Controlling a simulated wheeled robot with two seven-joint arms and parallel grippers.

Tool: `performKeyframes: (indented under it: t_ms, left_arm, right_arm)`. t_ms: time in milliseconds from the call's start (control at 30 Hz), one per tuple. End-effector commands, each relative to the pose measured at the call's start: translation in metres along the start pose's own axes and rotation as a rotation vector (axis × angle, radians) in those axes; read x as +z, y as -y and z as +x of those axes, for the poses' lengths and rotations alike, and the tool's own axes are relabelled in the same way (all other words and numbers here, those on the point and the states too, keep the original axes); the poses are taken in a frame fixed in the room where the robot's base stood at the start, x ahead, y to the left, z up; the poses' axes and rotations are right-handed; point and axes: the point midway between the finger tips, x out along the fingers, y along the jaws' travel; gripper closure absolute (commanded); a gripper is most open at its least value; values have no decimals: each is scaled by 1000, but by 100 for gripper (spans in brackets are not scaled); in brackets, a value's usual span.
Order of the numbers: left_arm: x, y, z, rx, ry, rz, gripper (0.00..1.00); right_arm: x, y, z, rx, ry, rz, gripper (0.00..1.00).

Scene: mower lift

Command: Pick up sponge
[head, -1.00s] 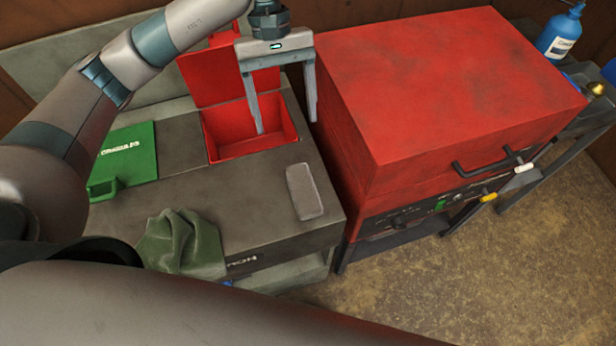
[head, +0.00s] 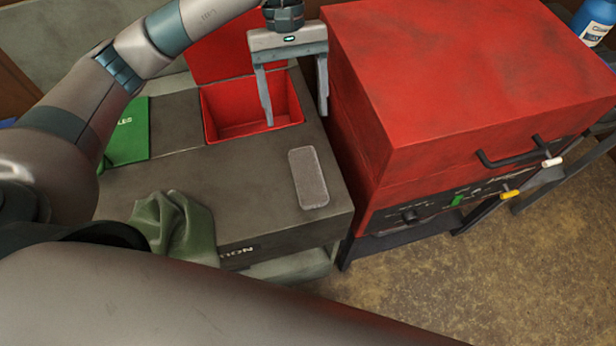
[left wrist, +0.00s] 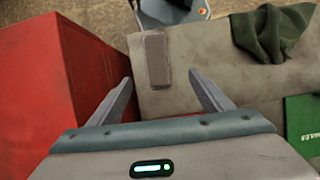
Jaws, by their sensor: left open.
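The sponge (head: 308,178) is a grey-brown rounded block lying flat on the grey bench top, near its right front corner. It also shows in the left wrist view (left wrist: 157,60), ahead of the fingers and roughly between their lines. My left gripper (head: 296,118) is open and empty, in the air behind the sponge and over the area of the red bin and the gap beside the red cabinet. Its fingers point downward and do not touch the sponge. My right gripper is not in view.
An open red bin (head: 253,110) is set into the bench (head: 240,175). A tall red cabinet (head: 450,80) with a black handle stands close on the right. A green cloth (head: 172,225) lies at the front left, and a green lid (head: 127,135) behind it.

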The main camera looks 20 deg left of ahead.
Motion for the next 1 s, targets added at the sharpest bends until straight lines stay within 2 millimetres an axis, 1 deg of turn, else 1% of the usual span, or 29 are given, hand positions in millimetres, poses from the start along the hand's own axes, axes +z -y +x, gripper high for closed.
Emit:
performKeyframes:
  t_ms: [267, 367, 467, 567, 600, 1000]
  left_arm:
    - [0, 0, 0, 0, 0, 0, 27]
    - [1, 0, 4, -1, 2, 0, 27]
    - [1, 0, 13, -2, 2, 0, 27]
    - [2, 0, 26, -2, 3, 0, 27]
    - [2, 0, 32, -3, 4, -1, 27]
    - [3, 0, 99, -3, 5, -1, 27]
  right_arm:
    - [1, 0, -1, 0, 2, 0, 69]
    - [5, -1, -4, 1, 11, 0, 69]
    - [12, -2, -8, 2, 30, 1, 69]
    - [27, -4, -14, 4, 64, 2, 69]
    - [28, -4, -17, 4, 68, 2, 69]
    - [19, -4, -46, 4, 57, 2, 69]
